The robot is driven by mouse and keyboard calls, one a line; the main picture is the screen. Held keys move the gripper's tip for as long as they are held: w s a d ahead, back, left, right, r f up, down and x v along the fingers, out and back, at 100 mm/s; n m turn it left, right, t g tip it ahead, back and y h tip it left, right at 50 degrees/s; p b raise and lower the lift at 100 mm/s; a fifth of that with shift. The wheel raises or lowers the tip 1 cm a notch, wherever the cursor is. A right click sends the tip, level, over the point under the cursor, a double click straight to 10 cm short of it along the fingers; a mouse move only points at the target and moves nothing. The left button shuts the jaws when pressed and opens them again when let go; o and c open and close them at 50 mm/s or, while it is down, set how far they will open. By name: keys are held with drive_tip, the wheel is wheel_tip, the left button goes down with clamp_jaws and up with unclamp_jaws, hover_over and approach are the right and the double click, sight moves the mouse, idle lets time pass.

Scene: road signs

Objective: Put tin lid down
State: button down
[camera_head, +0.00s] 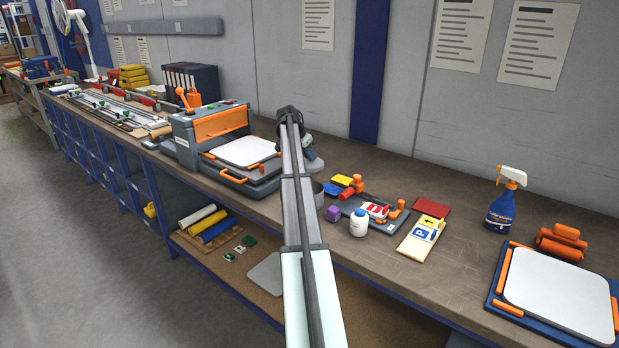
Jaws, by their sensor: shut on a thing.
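My gripper (310,151) is at the far end of my arm, above the bench and right of the grey press. It is small and partly hidden by my own arm. It is shut on a flat grey round piece (315,164), which looks like the tin lid and is held tilted above the bench. A short grey open-topped tin (318,194) stands on the bench just below, partly hidden by my arm. The lid and the tin look apart.
The grey press (211,131) with a white plate (244,151) is on the left. Bare bench (460,195) lies further right.

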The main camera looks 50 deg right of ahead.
drive_tip(key=shift+f, duration=4.2)
drive_tip(key=shift+f, duration=0.1)
drive_tip(key=c, duration=1)
unclamp_jaws()
drive_tip(key=v, duration=1.2)
drive_tip(key=shift+a, duration=0.15)
